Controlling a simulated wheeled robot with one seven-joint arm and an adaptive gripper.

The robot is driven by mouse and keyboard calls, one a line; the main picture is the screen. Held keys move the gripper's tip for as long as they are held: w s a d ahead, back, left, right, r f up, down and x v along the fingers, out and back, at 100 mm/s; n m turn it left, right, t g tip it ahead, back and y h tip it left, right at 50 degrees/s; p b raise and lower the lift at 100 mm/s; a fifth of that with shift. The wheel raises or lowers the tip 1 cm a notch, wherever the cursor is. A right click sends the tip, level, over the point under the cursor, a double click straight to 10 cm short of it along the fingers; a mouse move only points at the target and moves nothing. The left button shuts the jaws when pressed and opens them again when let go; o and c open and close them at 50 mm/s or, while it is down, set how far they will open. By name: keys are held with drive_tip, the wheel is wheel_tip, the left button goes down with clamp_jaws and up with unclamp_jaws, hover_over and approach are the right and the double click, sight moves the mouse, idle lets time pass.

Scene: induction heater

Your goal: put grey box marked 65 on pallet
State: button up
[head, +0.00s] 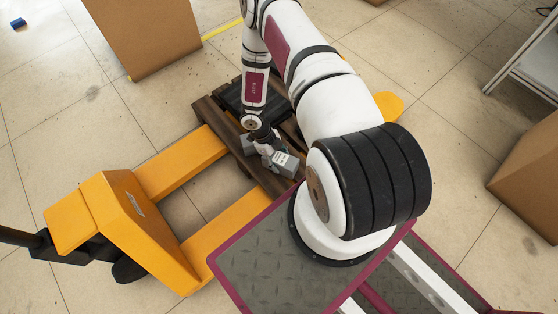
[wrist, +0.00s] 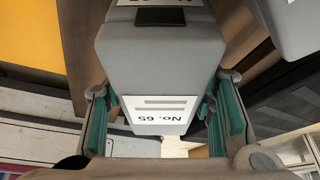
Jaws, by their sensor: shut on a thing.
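The grey box marked "No. 65" (wrist: 160,65) fills the middle of the wrist view, its white label facing the camera. My gripper (wrist: 163,118) is shut on it, with a green-padded finger on each side. In the head view, my gripper (head: 268,146) and the grey box (head: 284,161) are over the near part of the dark wooden pallet (head: 210,112). I cannot tell whether the box touches the pallet. The box's underside is hidden.
A second grey box (wrist: 290,28) is close beside the held one. A yellow pallet jack (head: 125,225) has its forks at the pallet. Cardboard boxes stand at the upper left (head: 145,35) and right (head: 530,180). A metal shelf (head: 530,65) is at the upper right.

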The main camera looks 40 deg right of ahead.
drive_tip(key=shift+f, duration=0.1)
drive_tip(key=o, duration=1.5)
